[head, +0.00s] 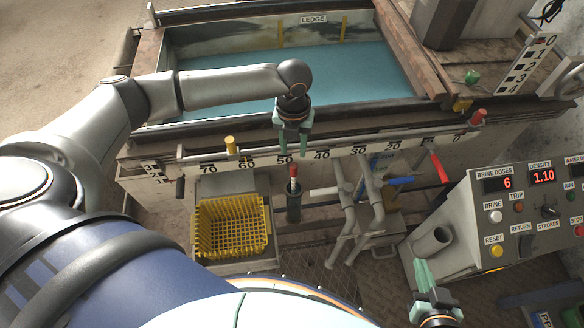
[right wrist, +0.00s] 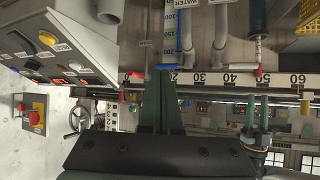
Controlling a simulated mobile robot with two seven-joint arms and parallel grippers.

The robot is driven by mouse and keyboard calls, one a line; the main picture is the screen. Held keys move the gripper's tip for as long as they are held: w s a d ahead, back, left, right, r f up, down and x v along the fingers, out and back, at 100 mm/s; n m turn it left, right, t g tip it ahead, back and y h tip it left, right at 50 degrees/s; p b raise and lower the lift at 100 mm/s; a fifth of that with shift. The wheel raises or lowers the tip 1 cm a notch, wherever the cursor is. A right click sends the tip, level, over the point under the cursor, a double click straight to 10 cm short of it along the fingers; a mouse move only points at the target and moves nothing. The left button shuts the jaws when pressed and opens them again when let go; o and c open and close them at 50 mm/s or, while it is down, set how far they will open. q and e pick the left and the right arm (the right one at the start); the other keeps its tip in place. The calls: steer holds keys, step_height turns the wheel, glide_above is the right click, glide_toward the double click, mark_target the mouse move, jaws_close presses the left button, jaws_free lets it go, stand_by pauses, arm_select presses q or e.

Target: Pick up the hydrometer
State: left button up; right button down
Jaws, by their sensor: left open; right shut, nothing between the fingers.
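What looks like the hydrometer (head: 293,171), a thin pale stem with a red top, stands upright in a dark cylinder (head: 293,206) in front of the tank, right of the yellow basket. In the right wrist view the hydrometer (right wrist: 258,52) shows upside down below the cylinder (right wrist: 257,16). My left gripper (head: 293,150) is open and empty, just above the red top in the head view and apart from it; it also shows in the right wrist view (right wrist: 256,98). My right gripper (head: 423,265) is shut and empty, low beside the control panel; its fingers (right wrist: 161,72) fill the right wrist view's middle.
The tank (head: 220,100) of blue-green liquid has a numbered scale along its front rail. The yellow basket (head: 232,226) is left of the cylinder. Grey pipes (head: 345,205) stand to its right. The control panel (head: 500,215) bounds the right side.

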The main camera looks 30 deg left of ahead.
mark_target(294, 174)
arm_select(q)
step_height(294, 174, down, 7)
steer(key=shift+d+r+b, duration=0.1)
steer(key=shift+d+b, duration=0.05)
steer(key=shift+b, duration=0.95)
steer(key=shift+f, duration=0.25)
step_height(294, 174, down, 5)
steer(key=shift+f+b, duration=0.1)
steer(key=shift+b, duration=1)
arm_select(e)
steer(key=w+r+n+t+y, duration=0.1)
steer(key=r+t, duration=0.4)
steer(key=r, duration=0.7)
steer(key=w+r+n+t+y, duration=0.2)
steer(key=r+n+t+y, duration=0.1)
steer(key=r, duration=0.9)
steer(key=shift+w+a+n+t+y, duration=0.35)
steer(key=shift+t+y, duration=0.15)
steer(key=shift+t, duration=0.5)
arm_select(q)
steer(key=shift+c, duration=0.2)
arm_select(e)
steer(key=shift+r, duration=0.1)
arm_select(q)
jaws_close()
